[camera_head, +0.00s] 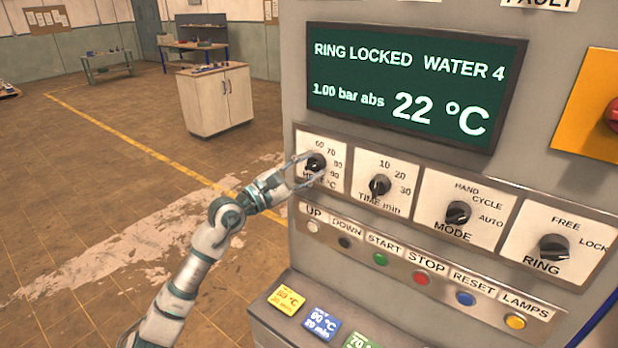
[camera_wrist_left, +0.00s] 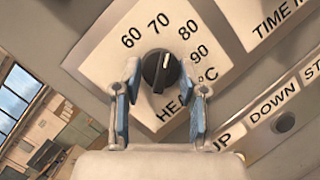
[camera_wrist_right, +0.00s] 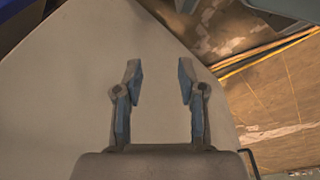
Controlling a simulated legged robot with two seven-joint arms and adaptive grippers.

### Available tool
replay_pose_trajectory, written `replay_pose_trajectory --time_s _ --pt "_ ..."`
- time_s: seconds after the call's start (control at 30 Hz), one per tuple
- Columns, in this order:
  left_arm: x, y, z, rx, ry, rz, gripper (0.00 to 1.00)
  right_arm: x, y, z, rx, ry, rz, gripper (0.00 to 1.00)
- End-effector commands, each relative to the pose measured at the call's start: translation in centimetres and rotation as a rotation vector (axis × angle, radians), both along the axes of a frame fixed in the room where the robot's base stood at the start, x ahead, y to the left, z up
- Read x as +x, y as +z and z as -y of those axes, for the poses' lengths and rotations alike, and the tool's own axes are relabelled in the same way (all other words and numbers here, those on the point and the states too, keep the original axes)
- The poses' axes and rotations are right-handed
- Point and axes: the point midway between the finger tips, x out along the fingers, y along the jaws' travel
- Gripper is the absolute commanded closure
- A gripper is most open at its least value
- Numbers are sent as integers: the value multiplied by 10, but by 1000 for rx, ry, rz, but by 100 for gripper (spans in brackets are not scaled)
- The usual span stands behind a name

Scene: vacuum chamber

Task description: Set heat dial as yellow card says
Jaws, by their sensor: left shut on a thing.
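The heat dial (camera_head: 315,162) is a black knob on the leftmost white plate, marked 60, 70, 80 and 90 °C. My left gripper (camera_head: 306,169) is shut on it, one finger on each side. In the left wrist view the dial (camera_wrist_left: 161,71) has a white mark pointing up and slightly right, seemingly between 70 and 80. The yellow card (camera_head: 286,299) lies on the ledge below; its print is too small to read surely. My right gripper (camera_wrist_right: 160,82) shows only in its own wrist view, open and empty, in front of a plain grey surface.
Right of it are the time dial (camera_head: 380,186), mode dial (camera_head: 458,213) and ring dial (camera_head: 553,248). A button row runs below. The display (camera_head: 412,85) reads 22 °C, RING LOCKED. A blue card (camera_head: 322,322) and a green card (camera_head: 362,341) lie beside the yellow one.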

Motion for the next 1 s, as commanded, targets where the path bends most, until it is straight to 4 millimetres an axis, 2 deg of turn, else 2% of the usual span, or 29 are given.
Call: replay_pose_trajectory --time_s 0.13,0.33,0.6,1.0 --pt "1 1 -2 96 4 73 93 6 19 -1 1 -2 8 60" --pt "1 4 -2 203 3 151 93 9 33 -1 1 -4 12 60" --pt "0 4 -1 288 2 210 93 10 37 -1 1 -4 13 60" --pt "0 3 -1 313 0 226 93 11 37 -1 1 -4 10 60"
